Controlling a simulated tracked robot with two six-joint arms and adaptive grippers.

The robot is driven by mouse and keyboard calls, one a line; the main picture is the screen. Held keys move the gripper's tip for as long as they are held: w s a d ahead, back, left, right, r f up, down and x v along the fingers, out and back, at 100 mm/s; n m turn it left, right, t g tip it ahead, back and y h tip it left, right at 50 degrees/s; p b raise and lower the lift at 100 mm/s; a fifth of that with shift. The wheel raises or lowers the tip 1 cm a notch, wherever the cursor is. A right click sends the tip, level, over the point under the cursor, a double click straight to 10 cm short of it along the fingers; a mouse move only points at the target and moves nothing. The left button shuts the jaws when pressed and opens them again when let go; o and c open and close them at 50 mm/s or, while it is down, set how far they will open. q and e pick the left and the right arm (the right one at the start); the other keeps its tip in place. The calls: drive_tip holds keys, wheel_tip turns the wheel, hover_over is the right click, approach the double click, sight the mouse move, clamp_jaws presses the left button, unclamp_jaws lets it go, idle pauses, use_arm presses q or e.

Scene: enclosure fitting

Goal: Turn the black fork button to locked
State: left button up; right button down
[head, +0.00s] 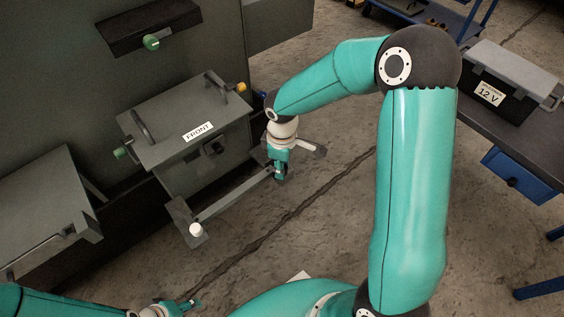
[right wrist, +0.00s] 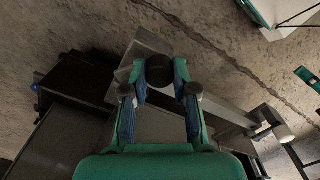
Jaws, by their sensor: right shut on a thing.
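The black fork button (right wrist: 159,68) is a dark round knob on the grey fork frame, seen between my right gripper's fingers in the right wrist view. My right gripper (head: 279,174) is shut on it at the right end of the grey fork (head: 236,193) in the head view; there the gripper hides the button. A white button (head: 196,230) sits on the other end of the fork and shows in the right wrist view (right wrist: 283,132). No lock marking can be read. My left gripper (head: 182,305) is low at the left, away from the fork; its fingers are too small to judge.
A grey box labelled FRONT (head: 198,131) stands behind the fork, with a green knob (head: 120,153) and an orange knob (head: 241,87) at its sides. A bench with a 12 V case (head: 508,78) stands at the right. The floor in front is mostly clear.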

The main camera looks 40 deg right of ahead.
drive_tip(key=n+p, duration=0.2)
drive_tip(key=n, duration=0.2)
drive_tip(key=shift+r, duration=0.15)
drive_tip(key=shift+n+p, duration=0.9)
drive_tip(key=shift+n, duration=0.9)
drive_tip(key=c, duration=0.9)
unclamp_jaws()
wheel_tip(320, 180, up, 12)
drive_tip(key=shift+f, duration=0.3)
